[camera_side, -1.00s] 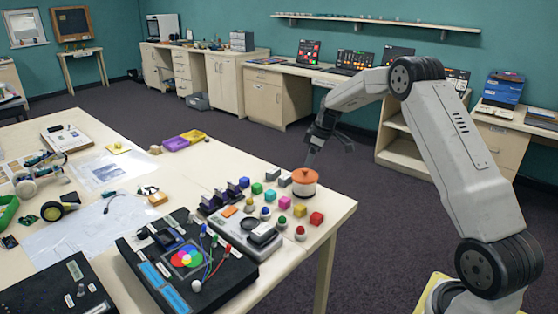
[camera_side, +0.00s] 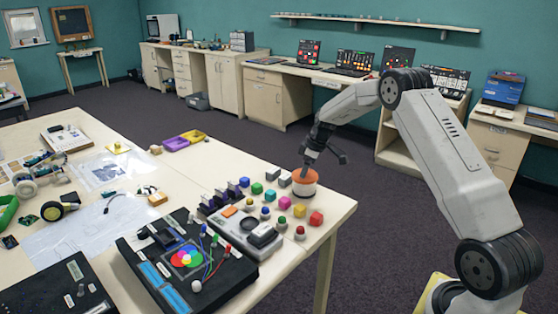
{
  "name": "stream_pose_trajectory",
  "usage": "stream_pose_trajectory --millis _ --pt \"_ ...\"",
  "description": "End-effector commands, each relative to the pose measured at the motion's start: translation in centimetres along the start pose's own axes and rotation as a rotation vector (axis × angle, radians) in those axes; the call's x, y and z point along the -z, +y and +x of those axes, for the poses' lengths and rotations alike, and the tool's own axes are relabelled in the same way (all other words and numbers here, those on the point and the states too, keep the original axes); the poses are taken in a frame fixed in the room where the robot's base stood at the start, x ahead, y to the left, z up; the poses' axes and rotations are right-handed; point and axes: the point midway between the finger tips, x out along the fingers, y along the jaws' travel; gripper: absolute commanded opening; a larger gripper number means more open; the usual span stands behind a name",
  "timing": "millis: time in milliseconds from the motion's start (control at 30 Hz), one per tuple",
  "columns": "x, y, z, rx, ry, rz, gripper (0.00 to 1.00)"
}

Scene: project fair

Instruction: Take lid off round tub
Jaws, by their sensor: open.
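The round tub (camera_side: 305,189) is white and stands upright near the table's far right corner. Its orange lid (camera_side: 299,177) sits on top of it. The gripper is open and holds nothing. Whether the nearer finger touches the lid cannot be told from this view.
A grey device (camera_side: 245,232) and a black project board (camera_side: 185,262) lie further left. The table edge (camera_side: 345,212) is close on the right.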

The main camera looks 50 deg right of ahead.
Motion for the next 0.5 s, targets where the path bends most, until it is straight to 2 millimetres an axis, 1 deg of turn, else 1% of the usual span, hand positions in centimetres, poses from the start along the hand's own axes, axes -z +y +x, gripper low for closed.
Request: stream_pose_trajectory --millis 33,67,100,167,200,500 --pt "0.00 0.00 -0.01 0.000 0.000 0.000 0.45" --pt "0.00 0.00 -0.01 0.000 0.000 0.000 0.35" --pt "0.00 0.00 -0.01 0.000 0.000 0.000 0.23" --pt "0.00 0.00 -0.01 0.000 0.000 0.000 0.04" --pt "0.00 0.00 -0.01 0.000 0.000 0.000 0.00" --pt "-0.01 0.00 -0.02 0.000 0.000 0.000 0.00"
